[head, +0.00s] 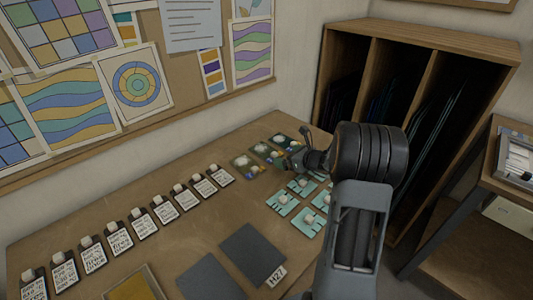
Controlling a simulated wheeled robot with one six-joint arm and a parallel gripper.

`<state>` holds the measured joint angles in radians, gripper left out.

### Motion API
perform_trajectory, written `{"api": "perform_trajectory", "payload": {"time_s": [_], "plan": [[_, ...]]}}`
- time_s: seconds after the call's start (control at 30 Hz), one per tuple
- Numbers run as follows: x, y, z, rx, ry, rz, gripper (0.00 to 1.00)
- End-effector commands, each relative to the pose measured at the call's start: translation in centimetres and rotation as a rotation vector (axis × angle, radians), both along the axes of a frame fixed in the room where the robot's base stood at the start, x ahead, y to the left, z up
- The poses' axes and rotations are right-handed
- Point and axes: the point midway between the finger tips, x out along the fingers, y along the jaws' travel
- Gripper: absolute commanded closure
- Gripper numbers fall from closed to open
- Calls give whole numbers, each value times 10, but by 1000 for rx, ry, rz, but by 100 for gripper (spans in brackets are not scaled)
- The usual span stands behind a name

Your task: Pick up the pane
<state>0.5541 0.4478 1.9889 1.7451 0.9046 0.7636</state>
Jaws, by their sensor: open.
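Two flat dark grey rectangles, which could be panes, lie on the brown table (190,232) near its front edge: one at right (253,251) and one at left (208,280), the latter cut by the picture's bottom. A yellow-amber panel (130,288) in a pale frame lies left of them, also cut off. I cannot tell which of these is the pane. My gripper (277,168) is open above the table's far right part, close to small pieces with pale knobs, well apart from the grey rectangles. My arm hides part of the table's right side.
A row of labelled cards with pale knobs (119,238) runs along the table's left. Teal knobbed pieces (282,203) and darker ones (262,150) lie near my gripper. A wooden rack (432,32) with upright sheets stands behind; a shelf unit is at right. The table's middle is clear.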

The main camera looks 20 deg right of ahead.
Motion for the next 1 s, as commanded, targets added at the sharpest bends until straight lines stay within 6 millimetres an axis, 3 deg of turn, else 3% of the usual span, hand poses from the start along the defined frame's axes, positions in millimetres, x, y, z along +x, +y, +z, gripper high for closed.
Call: {"api": "perform_trajectory", "payload": {"time_s": [0.4,0.77,1.0], "plan": [[38,23,-14,0,0,3,0],[43,25,-17,-2,0,1,0],[43,25,-17,-1,-1,2,23]]}}
